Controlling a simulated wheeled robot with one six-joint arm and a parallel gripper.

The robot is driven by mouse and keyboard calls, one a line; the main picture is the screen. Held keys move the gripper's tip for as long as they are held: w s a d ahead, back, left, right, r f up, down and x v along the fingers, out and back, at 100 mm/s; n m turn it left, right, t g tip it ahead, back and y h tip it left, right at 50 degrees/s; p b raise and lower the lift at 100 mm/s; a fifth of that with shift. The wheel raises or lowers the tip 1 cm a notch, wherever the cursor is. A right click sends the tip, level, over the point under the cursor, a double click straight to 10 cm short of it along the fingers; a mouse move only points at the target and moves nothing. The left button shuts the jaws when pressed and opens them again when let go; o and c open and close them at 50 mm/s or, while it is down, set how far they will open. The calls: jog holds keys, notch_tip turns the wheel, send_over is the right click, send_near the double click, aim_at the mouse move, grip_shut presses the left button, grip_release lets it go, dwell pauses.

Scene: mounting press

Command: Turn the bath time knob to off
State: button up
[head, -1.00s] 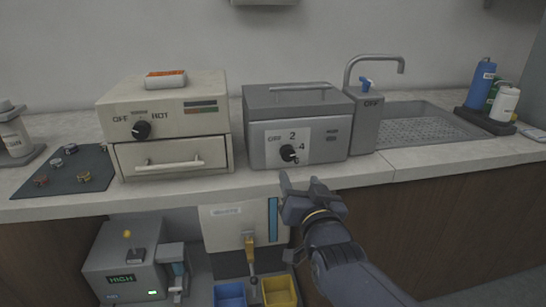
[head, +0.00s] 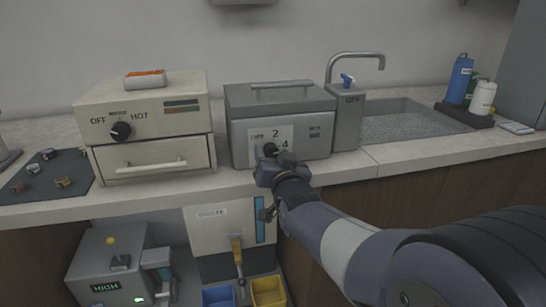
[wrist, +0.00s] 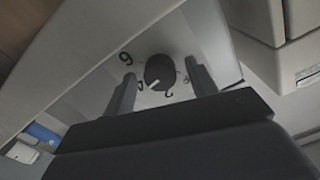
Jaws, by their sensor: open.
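The bath time knob (head: 270,149) is a round black dial on the white panel of the grey bath (head: 240,130), with OFF, 2 and 4 readable around it. It also shows in the wrist view (wrist: 159,72), where its white mark points at the 4. My gripper (head: 266,168) is at the panel front, just below the knob in the head view and partly covering the panel's lower part. In the wrist view my gripper (wrist: 161,87) is open, with one finger on each side of the knob and visible gaps between.
A cream heater box (head: 150,130) with an OFF/HOT knob (head: 120,131) stands left of the bath. A grey dispenser with tap (head: 347,120) and a sink (head: 410,125) are at its right. Bottles (head: 459,80) stand at the far right. Shelf equipment sits under the counter.

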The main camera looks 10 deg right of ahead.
jog(key=c, duration=1)
jog(key=shift+o, duration=0.2)
